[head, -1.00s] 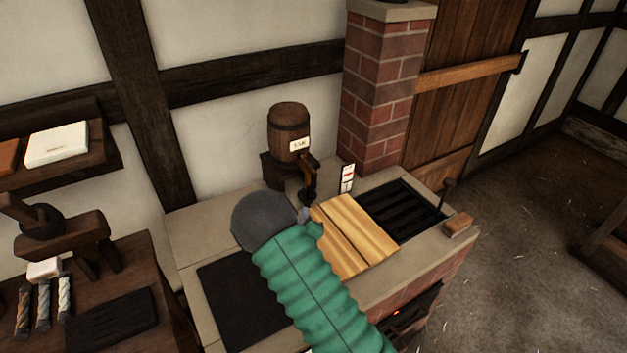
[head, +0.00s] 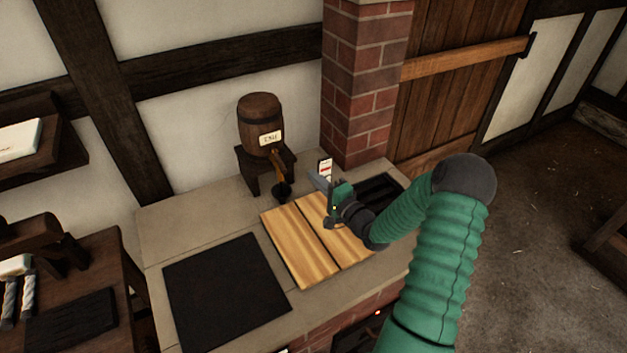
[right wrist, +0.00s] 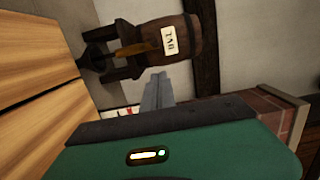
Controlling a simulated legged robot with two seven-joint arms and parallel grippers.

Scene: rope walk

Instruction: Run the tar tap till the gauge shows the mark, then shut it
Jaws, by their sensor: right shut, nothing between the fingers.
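The tar barrel (head: 260,122) rests on a dark wooden stand at the back of the stone counter, its label facing out. Its tap (head: 279,162) sticks out low on the front, above a small dark vessel (head: 283,191). The barrel (right wrist: 182,42) and tap (right wrist: 134,50) lie sideways in the right wrist view. The gauge (head: 325,168), a white card with red marks, stands right of the tap; its reading is too small to tell. My right gripper (head: 318,182) is shut and empty, in front of the gauge and right of the tap, apart from the tap. My left gripper is out of view.
Pale wooden boards (head: 299,251) lie on the counter below my right gripper. A dark plate (head: 227,291) lies left of them, and a black grate (head: 380,190) lies right. A brick chimney (head: 367,75) rises behind. A side bench (head: 100,270) stands at left.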

